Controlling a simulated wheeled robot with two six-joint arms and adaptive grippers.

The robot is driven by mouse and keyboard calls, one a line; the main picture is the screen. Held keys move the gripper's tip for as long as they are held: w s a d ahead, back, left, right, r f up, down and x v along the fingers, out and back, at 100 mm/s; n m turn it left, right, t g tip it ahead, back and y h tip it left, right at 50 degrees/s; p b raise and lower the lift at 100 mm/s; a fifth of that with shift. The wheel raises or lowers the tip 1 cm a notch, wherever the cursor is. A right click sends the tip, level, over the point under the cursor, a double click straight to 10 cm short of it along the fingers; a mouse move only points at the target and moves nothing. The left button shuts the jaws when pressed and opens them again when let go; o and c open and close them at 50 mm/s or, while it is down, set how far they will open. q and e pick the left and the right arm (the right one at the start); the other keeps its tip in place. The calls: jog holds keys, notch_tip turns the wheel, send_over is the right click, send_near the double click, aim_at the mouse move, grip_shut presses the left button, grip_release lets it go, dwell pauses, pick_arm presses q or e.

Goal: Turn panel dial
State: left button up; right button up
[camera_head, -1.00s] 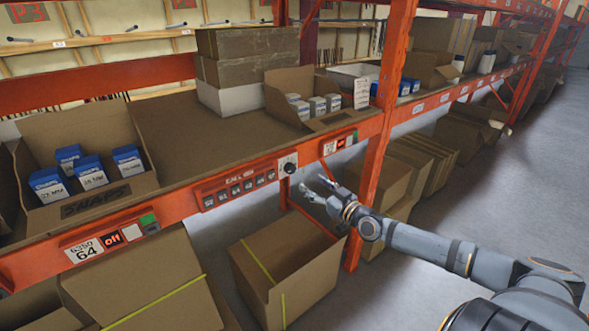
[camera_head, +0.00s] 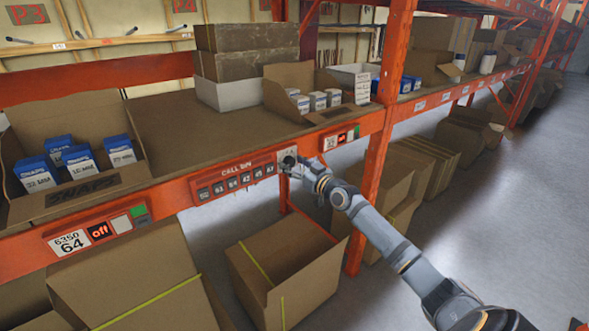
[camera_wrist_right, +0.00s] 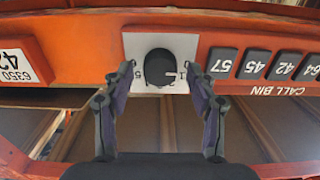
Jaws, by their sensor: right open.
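The panel dial (camera_wrist_right: 160,67) is a black knob on a white plate (camera_wrist_right: 183,42), with numbers around it. It shows upside down in the right wrist view. In the head view the dial (camera_head: 289,160) sits at the right end of the orange call bin panel (camera_head: 236,178) on the shelf beam. My right gripper (camera_wrist_right: 159,75) is open, with one finger on each side of the knob. A gap shows between each finger and the knob. In the head view my right gripper (camera_head: 297,168) is at the dial and partly covers its plate. My left gripper is not in view.
A row of dark numbered buttons (camera_wrist_right: 253,64) lies beside the dial. A cardboard box (camera_head: 90,195) with blue-and-white cartons stands on the shelf at left. An open box (camera_head: 262,300) stands below the panel. An orange upright (camera_head: 372,190) rises right of my right gripper.

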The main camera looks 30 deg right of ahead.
jog(key=shift+c, duration=0.4)
jog(key=c, duration=1.1)
jog(key=shift+o, duration=0.2)
jog(key=m, duration=0.5)
jog(key=shift+d+m, duration=0.1)
jog(key=shift+m, duration=0.3)
jog(key=m+p, duration=0.1)
jog(key=m, duration=0.4)
jog(key=shift+d+m, duration=0.1)
jog(key=shift+m, duration=0.5)
